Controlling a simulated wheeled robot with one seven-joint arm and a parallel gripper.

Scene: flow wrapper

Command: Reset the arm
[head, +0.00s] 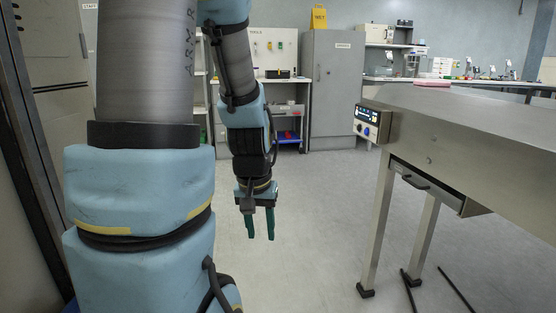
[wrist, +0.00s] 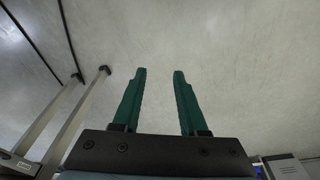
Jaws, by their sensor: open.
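My gripper (head: 260,226) hangs at the end of my blue and grey arm, fingers pointing down over the bare floor. In the wrist view the gripper (wrist: 158,75) shows two green fingers apart from each other, with nothing between them but pale floor. It is open and empty. It touches nothing. The arm hangs in the left and middle of the head view, left of the steel machine.
A steel machine (head: 490,125) with a control box (head: 373,123) stands on legs at the right. Dark cables (head: 456,288) lie on the floor by its legs. A grey cabinet (head: 338,90) and a workbench stand behind. The floor (head: 318,225) between is clear.

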